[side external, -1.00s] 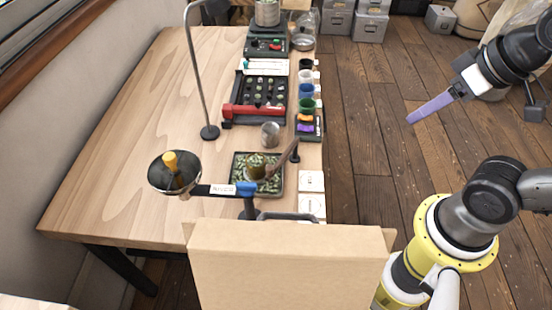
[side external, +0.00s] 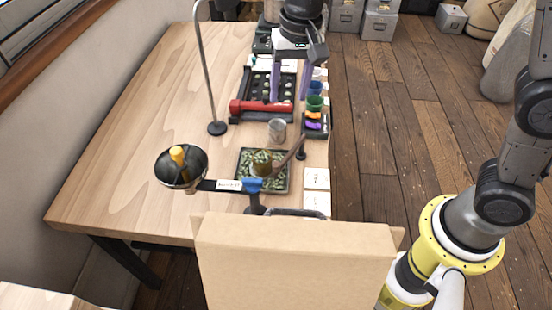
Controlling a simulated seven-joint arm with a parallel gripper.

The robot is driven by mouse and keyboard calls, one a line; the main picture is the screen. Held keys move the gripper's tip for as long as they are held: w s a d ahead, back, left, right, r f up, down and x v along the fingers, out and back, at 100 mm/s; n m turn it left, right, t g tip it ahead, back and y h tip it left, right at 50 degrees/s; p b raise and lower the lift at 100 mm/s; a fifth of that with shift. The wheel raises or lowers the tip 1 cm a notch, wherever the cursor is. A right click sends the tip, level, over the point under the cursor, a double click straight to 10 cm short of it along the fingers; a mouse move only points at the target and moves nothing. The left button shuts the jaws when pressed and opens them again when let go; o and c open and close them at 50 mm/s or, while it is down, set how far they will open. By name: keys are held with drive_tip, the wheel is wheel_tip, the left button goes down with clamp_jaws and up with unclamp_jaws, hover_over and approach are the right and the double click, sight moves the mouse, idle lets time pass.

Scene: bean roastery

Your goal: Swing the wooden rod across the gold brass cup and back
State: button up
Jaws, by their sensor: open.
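The wooden rod (side external: 290,152) is a thin brown bar. It slants from near the top of a small dark post (side external: 301,153) down-left toward the gold brass cup (side external: 261,163). Its lower end shows close to the cup's right side; I cannot tell whether they touch. The cup stands in a square dark tray (side external: 243,185) of green beans. My gripper (side external: 289,97) has two purple fingers, spread apart with nothing seen between them. It is beyond the rod and cup, over or near the black sorting tray; its height is hard to tell.
A metal cup (side external: 277,129) stands just beyond the bean tray. A red bar (side external: 255,107) crosses the black sorting tray's front. Coloured cups (side external: 314,104) line the right edge. A dark bowl (side external: 193,178) and tall metal stand (side external: 216,128) are left. A cardboard box (side external: 295,265) is in front.

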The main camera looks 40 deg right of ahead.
drive_tip(key=n+g, duration=0.1)
approach(276, 164)
wheel_tip(276, 164, down, 9)
drive_tip(key=shift+w+a+r, duration=0.15)
drive_tip(key=shift+c, duration=0.4)
clamp_jaws()
drive_tip(key=shift+r, duration=0.1)
idle(1.2)
